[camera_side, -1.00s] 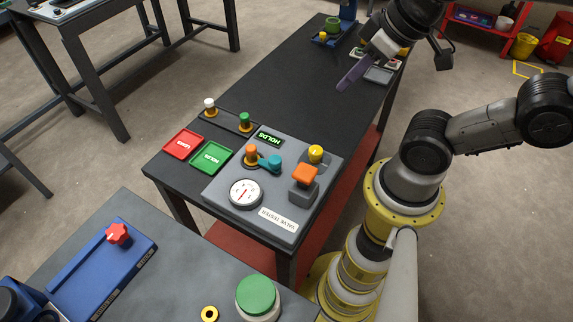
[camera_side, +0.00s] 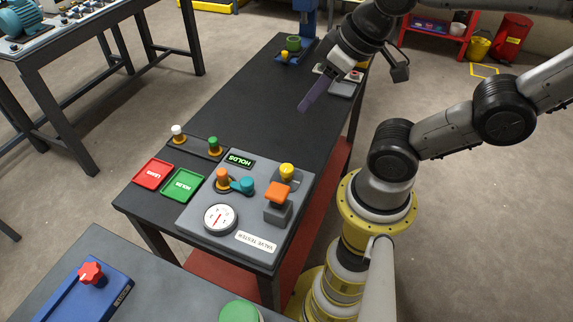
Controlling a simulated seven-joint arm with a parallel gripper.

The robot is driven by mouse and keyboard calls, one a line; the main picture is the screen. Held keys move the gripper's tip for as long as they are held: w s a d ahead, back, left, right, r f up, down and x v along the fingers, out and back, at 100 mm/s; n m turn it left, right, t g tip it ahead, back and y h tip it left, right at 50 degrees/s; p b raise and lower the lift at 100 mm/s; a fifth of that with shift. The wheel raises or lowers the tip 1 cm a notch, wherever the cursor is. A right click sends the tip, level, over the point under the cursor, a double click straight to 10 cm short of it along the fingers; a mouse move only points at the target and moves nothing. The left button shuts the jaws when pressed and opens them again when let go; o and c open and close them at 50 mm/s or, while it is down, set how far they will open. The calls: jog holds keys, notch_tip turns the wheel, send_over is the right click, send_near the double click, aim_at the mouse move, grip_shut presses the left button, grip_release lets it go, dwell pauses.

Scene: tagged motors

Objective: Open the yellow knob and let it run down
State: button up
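The yellow knob (camera_side: 287,171) sits at the back right corner of the grey valve tester (camera_side: 201,214), behind an orange block-shaped part (camera_side: 278,192). The tester has a round white dial (camera_side: 220,218) and a small display (camera_side: 240,160) with green letters reading HOLDS. An orange-and-teal valve piece (camera_side: 233,182) sits on the tester between display and dial. My gripper (camera_side: 304,106), with purple fingers, hangs above the dark bench, up and right of the tester and apart from the knob. Its fingers overlap in this view, so their gap cannot be judged. I see nothing held in it.
A red tray (camera_side: 153,174) and a green tray (camera_side: 182,185) lie left of the tester. A white-topped valve (camera_side: 178,132) and a green-topped valve (camera_side: 213,143) stand in a dark rack behind them. The middle of the bench (camera_side: 240,100) is clear.

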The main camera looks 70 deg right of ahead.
jog(key=shift+o, duration=1.2)
jog(key=shift+w+r+m, duration=0.2)
jog(key=shift+m, duration=0.6)
jog(key=o, duration=0.4)
jog(key=w+f+m+g, duration=0.1)
jog(key=m, duration=0.1)
jog(key=w+m+g, duration=0.1)
jog(key=m, duration=0.1)
jog(key=shift+w+f, duration=0.25)
jog(key=shift+f, duration=0.15)
jog(key=m+g, duration=0.3)
jog(key=g, duration=0.1)
send_over(287, 168)
notch_tip(287, 168, down, 6)
notch_tip(287, 168, down, 13)
jog(key=shift+f, duration=0.1)
jog(key=shift+c, duration=0.3)
grip_shut()
